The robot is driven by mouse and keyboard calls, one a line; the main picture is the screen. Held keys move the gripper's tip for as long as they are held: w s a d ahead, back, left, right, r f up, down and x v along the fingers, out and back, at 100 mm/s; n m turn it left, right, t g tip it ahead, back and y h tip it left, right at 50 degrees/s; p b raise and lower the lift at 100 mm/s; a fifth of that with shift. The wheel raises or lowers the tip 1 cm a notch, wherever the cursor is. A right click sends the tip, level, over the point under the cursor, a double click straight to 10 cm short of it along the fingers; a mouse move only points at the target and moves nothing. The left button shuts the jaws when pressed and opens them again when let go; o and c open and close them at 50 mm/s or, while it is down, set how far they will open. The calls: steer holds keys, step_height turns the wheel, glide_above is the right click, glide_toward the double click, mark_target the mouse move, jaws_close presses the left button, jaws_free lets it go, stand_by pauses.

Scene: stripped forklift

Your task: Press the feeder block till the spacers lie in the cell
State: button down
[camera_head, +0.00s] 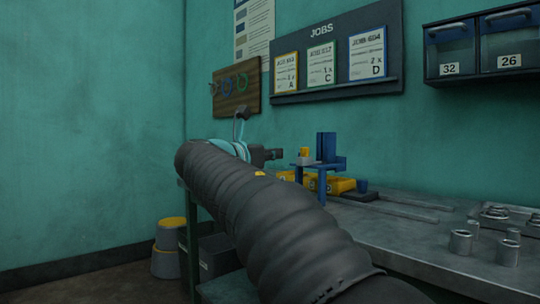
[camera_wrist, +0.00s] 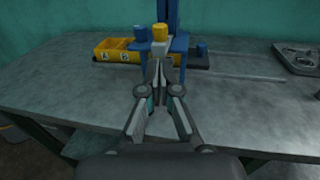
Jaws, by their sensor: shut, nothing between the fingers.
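The blue feeder stand (camera_head: 327,147) is on the workbench, with a tall upright and a flat shelf. It also shows in the wrist view (camera_wrist: 173,16). A small yellow block (camera_wrist: 159,33) sits on a light grey piece (camera_wrist: 158,48) at its front; I cannot tell which part is the feeder block. Yellow bins (camera_wrist: 108,49) marked A and B stand beneath and left of the stand. My gripper (camera_wrist: 157,70) is shut and empty, its tips in front of the stand just below the grey piece. In the head view, my gripper (camera_head: 272,155) is left of the stand. I cannot make out any spacers in the cell.
Metal cylinders (camera_head: 508,252) and a tray (camera_head: 520,216) stand on the bench's right. Rails (camera_head: 385,208) lie along the bench. The jobs board (camera_head: 335,55) and drawers (camera_head: 480,45) hang above. The front bench surface (camera_wrist: 75,90) is clear.

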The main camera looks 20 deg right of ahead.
mark_target(302, 150)
steer(key=x, duration=1)
steer(key=shift+w, duration=0.1)
steer(key=shift+r, duration=0.1)
